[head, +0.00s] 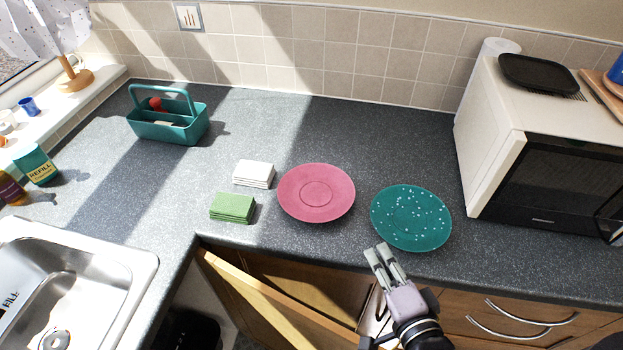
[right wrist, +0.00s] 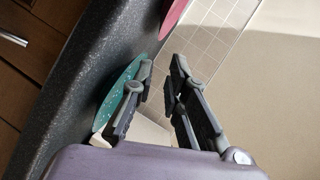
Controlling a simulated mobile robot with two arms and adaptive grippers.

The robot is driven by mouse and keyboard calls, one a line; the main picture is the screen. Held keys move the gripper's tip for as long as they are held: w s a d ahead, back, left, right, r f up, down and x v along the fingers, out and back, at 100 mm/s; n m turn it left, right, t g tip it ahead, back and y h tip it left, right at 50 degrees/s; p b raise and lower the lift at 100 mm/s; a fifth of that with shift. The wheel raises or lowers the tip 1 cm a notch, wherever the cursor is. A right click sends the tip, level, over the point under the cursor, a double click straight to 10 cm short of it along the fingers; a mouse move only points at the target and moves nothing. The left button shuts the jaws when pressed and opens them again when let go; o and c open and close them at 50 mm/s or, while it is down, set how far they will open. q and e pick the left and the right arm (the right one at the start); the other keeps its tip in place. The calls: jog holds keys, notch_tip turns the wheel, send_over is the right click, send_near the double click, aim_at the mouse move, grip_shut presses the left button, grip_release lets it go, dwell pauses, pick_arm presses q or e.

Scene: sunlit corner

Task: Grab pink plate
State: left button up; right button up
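The pink plate (head: 316,193) lies flat on the grey worktop, in the middle of the head view; its edge also shows at the top of the right wrist view (right wrist: 172,18). To its right is a teal plate with white specks (head: 411,218), also in the right wrist view (right wrist: 118,92). My right gripper (head: 381,257) is at the front edge of the worktop, just in front of the teal plate and right of the pink plate. In the right wrist view its fingers (right wrist: 160,85) are apart with nothing between them. My left gripper is not in view.
White cloths (head: 253,174) and green cloths (head: 232,208) lie left of the pink plate. A microwave (head: 545,165) stands at the right. A teal caddy (head: 168,125) is at the back left, a sink (head: 130,270) at the front left. A cupboard door (head: 270,300) hangs open below.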

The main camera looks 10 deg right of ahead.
aim_at(351, 217)
jog(key=x, duration=0.2)
jog(key=p+x, duration=0.1)
jog(key=x, duration=0.2)
jog(key=shift+w+r+p, duration=0.15)
jog(key=shift+w+p, duration=0.15)
jog(key=shift+w, duration=0.1)
jog(key=x, duration=0.3)
jog(key=shift+w+p, duration=0.25)
jog(key=shift+p, duration=0.1)
jog(key=shift+x, duration=1.1)
jog(key=shift+w+f, duration=0.2)
jog(key=shift+f, duration=0.1)
jog(key=p+x, duration=0.2)
jog(key=x, duration=0.2)
jog(key=shift+f, duration=0.1)
jog(key=shift+w+f, duration=0.25)
jog(key=shift+w, duration=0.2)
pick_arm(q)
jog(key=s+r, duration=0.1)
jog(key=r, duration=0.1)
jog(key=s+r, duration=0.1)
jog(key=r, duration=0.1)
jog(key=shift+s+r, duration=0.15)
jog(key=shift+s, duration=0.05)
pick_arm(e)
jog(key=shift+c, duration=0.4)
